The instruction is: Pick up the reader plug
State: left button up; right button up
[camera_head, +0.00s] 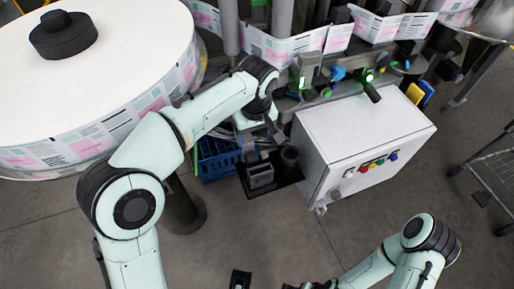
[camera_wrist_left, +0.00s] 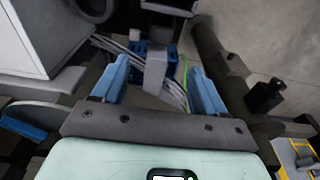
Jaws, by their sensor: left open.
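My left gripper (camera_head: 250,142) hangs below the bent left wrist, in front of the machine and beside the white control box. In the left wrist view its two blue fingers (camera_wrist_left: 161,78) stand wide apart. A light grey block (camera_wrist_left: 156,70) shows between them, with grey cables and a thin green cable behind it. I cannot tell whether this block is the reader plug or how far off it is; nothing is visibly gripped.
A blue crate (camera_head: 215,160) stands on the floor, next to a dark tray (camera_head: 282,184) with grey and black parts. The white control box (camera_head: 365,135) stands right of them. A large label reel (camera_head: 110,70) fills the upper left. Floor in front is open.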

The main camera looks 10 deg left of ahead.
pick_arm(q)
jog(key=b, duration=0.1)
send_over(253, 157)
jog(key=s, duration=0.1)
notch_tip(253, 157, down, 7)
jog(key=shift+w+f+b, duration=0.2)
jog(key=shift+f+b, duration=0.1)
jog(key=shift+f, duration=1.25)
jog(key=shift+w+f+b, duration=0.2)
jog(key=shift+f+b, duration=0.05)
jog(key=shift+f, duration=1.3)
jog(key=shift+c, duration=0.3)
jog(key=c, duration=1)
jog(key=shift+r, duration=0.15)
notch_tip(253, 157, up, 20)
jog(key=p, duration=0.4)
